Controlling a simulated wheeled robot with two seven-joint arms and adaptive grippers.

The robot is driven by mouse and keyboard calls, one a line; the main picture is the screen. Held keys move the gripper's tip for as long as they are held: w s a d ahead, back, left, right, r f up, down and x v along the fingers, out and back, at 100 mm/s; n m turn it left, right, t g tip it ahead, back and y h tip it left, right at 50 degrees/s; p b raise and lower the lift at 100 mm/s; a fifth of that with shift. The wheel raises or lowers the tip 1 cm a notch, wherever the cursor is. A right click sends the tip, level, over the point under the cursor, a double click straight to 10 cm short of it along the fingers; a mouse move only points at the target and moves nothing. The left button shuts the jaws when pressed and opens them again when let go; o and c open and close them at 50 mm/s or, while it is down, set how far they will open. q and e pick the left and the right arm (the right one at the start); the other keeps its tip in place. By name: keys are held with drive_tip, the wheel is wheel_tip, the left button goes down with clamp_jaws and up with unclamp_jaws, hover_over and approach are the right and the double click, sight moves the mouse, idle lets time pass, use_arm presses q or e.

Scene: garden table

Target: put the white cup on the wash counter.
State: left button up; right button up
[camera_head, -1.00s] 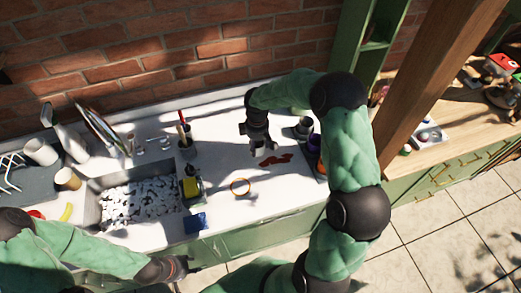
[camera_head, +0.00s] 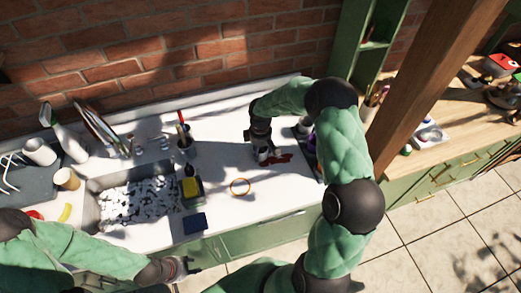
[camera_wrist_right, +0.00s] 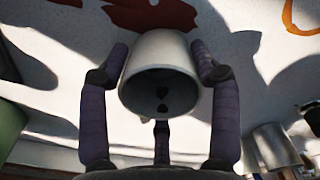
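The white cup (camera_head: 263,155) is under my right gripper (camera_head: 260,146), at the white wash counter (camera_head: 240,205) beside a dark red patch. In the right wrist view the cup (camera_wrist_right: 160,58) sits between the fingers of the right gripper (camera_wrist_right: 160,65), its dark mouth towards the camera. A finger lies against each side of it; the gripper looks shut on it. I cannot tell whether the cup's base touches the counter. My left gripper (camera_head: 183,268) is low at the counter's front edge, its fingers apart and empty.
A sink (camera_head: 135,203) with pebble-like contents is on the left. Small containers (camera_head: 304,126) stand right of the gripper.

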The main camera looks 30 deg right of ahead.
drive_tip(key=shift+o, duration=1)
drive_tip(key=shift+r, duration=0.1)
wheel_tip(320, 180, up, 12)
drive_tip(key=p, duration=0.1)
